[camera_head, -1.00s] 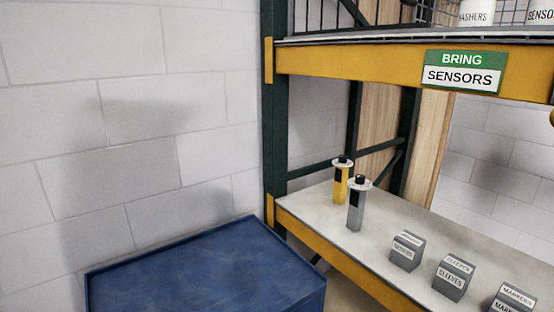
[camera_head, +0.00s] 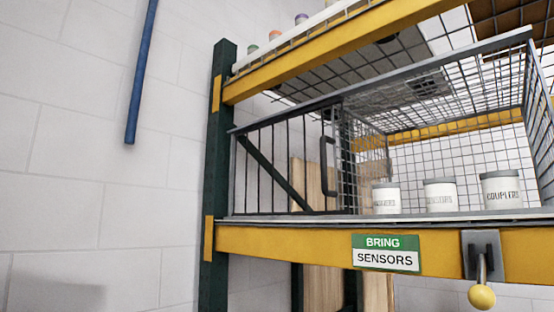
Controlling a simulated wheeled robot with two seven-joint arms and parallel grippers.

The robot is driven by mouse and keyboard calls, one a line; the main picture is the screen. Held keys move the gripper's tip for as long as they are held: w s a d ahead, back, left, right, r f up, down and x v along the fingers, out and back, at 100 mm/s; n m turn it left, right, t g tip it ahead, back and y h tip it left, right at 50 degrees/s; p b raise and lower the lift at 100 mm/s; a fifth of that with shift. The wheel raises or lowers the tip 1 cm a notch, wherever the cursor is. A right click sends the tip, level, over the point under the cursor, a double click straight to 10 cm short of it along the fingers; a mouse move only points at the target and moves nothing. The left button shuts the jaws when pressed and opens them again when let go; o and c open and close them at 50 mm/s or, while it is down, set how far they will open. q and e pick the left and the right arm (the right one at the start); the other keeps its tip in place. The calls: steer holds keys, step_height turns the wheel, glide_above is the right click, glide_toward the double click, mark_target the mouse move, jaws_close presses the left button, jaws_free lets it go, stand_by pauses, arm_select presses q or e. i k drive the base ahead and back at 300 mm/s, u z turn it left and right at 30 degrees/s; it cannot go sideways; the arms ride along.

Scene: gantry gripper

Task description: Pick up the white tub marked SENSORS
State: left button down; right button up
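Three white tubs with grey lids stand upright inside a wire cage on the middle shelf. The middle tub (camera_head: 440,195) has a small blurred label that looks like SENSORS. The left tub (camera_head: 386,200) has a label too blurred here to read surely. The right tub (camera_head: 501,190) reads COUPLERS. A green and white sign (camera_head: 386,252) on the yellow beam below says BRING SENSORS. Neither of my grippers is in view.
The wire cage (camera_head: 462,65) has a barred panel (camera_head: 275,170) at its left with a dark handle (camera_head: 328,167). A lever with a yellow knob (camera_head: 481,296) hangs from the beam. Small coloured items stand on the upper shelf. A blue pole (camera_head: 141,72) is against the wall.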

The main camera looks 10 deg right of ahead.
mark_target(441, 195)
steer(key=z, duration=2.9)
steer(key=k, duration=1.2)
steer(key=u, duration=1.1)
